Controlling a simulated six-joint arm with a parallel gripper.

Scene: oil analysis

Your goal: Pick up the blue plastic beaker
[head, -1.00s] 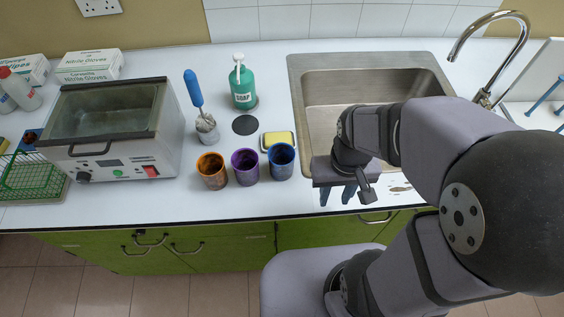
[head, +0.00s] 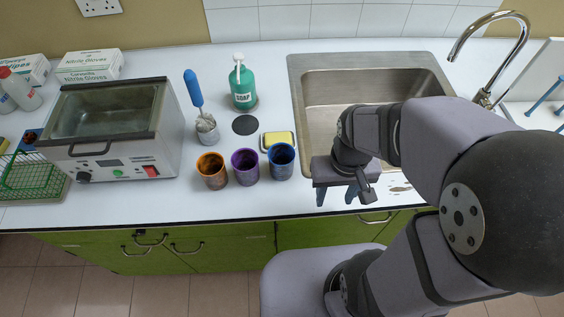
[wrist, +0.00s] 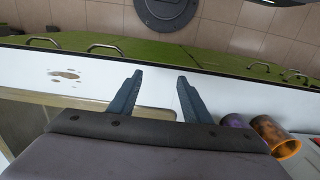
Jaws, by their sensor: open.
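The blue plastic beaker (head: 281,162) stands upright on the white counter, at the right end of a row with a purple beaker (head: 245,167) and an orange beaker (head: 212,171). Its inside looks dark and stained. My gripper (head: 337,196) is to the right of the blue beaker, apart from it, over the counter by the sink's front edge. The wrist view shows its two fingers (wrist: 156,97) spread wide with nothing between them. The purple beaker (wrist: 233,122) and orange beaker (wrist: 276,138) show at the lower right there. I cannot make out the blue beaker in that view.
A yellow sponge (head: 278,140) lies right behind the blue beaker. A green soap bottle (head: 243,88), a holder with a blue-handled brush (head: 195,90) and a water bath (head: 115,135) stand further left. The steel sink (head: 310,75) is behind my gripper.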

